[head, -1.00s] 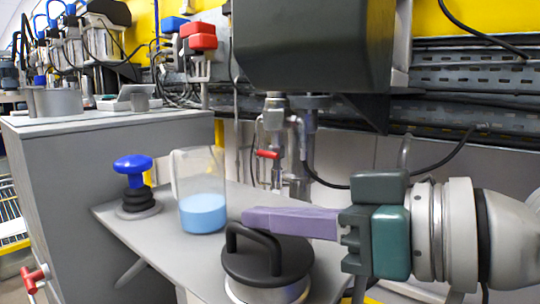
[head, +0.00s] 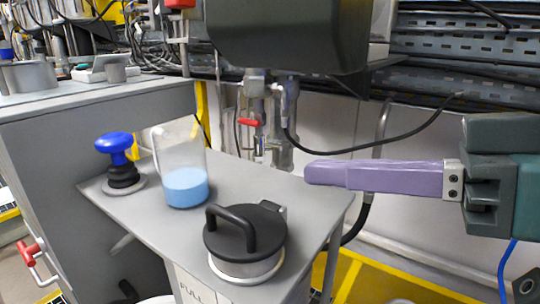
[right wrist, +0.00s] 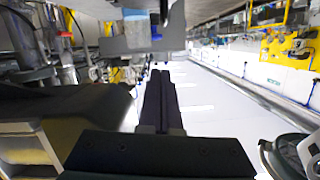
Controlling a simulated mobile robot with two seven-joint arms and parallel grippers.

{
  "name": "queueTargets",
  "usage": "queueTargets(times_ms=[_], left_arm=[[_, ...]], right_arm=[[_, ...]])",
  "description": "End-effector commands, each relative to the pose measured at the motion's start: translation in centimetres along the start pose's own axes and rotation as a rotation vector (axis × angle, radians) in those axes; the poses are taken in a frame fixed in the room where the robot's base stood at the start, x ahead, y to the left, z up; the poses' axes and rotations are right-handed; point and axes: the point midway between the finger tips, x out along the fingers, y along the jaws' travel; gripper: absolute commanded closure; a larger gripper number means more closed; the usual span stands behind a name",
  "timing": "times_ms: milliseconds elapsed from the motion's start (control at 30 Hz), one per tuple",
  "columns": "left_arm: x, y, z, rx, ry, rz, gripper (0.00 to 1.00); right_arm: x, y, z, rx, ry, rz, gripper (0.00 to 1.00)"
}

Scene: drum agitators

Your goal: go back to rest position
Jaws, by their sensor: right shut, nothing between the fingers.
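My right gripper (head: 308,172) comes in from the right in the head view, with its purple fingers shut together and nothing between them. It is in the air to the right of the grey side shelf, apart from everything on it. In the right wrist view its dark fingers (right wrist: 160,75) lie side by side, closed. My left gripper is not in view.
On the grey shelf (head: 305,199) stand a black-handled lid (head: 245,238), a clear jug (head: 182,165) with blue liquid and a blue mushroom-shaped knob (head: 116,143). A dark box (head: 285,35) hangs above. Red-handled valves (head: 250,122) and pipes stand behind.

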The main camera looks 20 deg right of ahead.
Motion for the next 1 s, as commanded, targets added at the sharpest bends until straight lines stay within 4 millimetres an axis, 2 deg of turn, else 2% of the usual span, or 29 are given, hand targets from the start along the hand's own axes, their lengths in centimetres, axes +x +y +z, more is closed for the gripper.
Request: queueTargets(times_ms=[267, 367, 467, 567, 600, 700, 867, 1000], left_arm=[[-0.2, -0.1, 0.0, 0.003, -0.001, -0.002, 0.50], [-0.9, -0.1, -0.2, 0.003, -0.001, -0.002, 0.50], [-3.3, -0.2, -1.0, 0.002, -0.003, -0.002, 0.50], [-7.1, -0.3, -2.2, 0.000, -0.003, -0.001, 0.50], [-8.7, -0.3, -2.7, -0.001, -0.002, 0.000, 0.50], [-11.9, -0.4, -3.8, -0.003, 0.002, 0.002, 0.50], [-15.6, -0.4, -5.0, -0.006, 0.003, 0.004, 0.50], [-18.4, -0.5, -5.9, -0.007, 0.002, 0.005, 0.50]], right_arm=[[-1.0, -0.1, -0.1, -0.002, 0.000, -0.004, 1.00], [-1.1, -0.2, -0.3, -0.002, -0.014, 0.006, 1.00], [-1.6, -0.6, -0.7, -0.010, -0.081, 0.052, 1.00], [-2.6, -1.0, -0.8, -0.019, -0.217, 0.141, 1.00], [-3.3, -1.1, -0.6, -0.017, -0.285, 0.185, 1.00], [-5.3, -1.5, 0.1, -0.003, -0.458, 0.290, 1.00], [-9.0, -2.7, 0.9, 0.063, -0.698, 0.411, 1.00], [-12.5, -4.7, 0.8, 0.147, -0.885, 0.483, 1.00]])
